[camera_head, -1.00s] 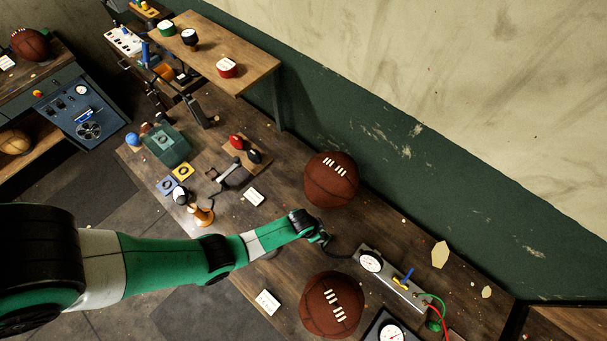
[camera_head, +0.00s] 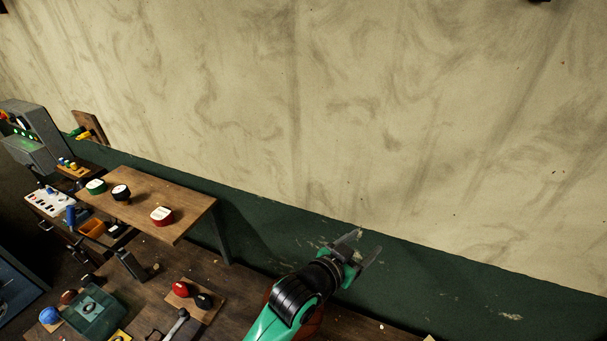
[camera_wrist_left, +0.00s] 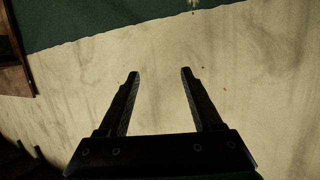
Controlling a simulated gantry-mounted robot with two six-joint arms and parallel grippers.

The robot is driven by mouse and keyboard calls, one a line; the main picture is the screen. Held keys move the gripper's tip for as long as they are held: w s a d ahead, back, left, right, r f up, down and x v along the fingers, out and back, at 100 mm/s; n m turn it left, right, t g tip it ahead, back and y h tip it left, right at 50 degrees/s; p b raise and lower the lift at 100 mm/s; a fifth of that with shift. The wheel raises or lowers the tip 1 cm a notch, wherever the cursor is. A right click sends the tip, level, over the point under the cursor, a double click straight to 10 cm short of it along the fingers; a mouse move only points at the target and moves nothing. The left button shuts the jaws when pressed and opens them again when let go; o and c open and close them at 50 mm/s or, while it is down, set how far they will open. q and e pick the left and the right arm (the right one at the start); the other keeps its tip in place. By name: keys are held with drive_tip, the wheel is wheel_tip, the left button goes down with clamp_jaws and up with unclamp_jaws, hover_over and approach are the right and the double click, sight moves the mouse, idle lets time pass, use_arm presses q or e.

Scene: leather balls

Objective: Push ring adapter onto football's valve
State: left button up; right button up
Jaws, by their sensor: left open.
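My left gripper (camera_head: 364,253) is raised in front of the green lower wall, open, with nothing between its fingers. In the left wrist view its two fingers (camera_wrist_left: 158,75) are spread apart and point at the bare wall. A brown football (camera_head: 312,325) is mostly hidden behind my left arm; only slivers of it show, and its valve cannot be seen. A teal tray (camera_head: 117,312) at the lower left holds a pale square with a dark ring shape; I cannot tell if this is the ring adapter. My right gripper is not in view.
A wooden shelf (camera_head: 190,205) with green, black and red round pieces stands left of my arm. A small board (camera_head: 209,308) with a red and a black piece lies on the bench. The wall (camera_head: 400,120) fills the upper view. Space around my gripper looks clear.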

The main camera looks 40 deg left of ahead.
use_arm(q)
drive_tip(key=s+r+t, duration=0.3)
drive_tip(key=r+t, duration=0.2)
drive_tip(key=r, duration=1.7)
drive_tip(key=s+r+t+h, duration=0.1)
drive_tip(key=s+r+t, duration=0.7)
drive_tip(key=s+r, duration=0.9)
wheel_tip(320, 180, up, 4)
drive_tip(key=shift+s+r, duration=0.15)
drive_tip(key=shift+o, duration=0.5)
drive_tip(key=shift+d, duration=0.1)
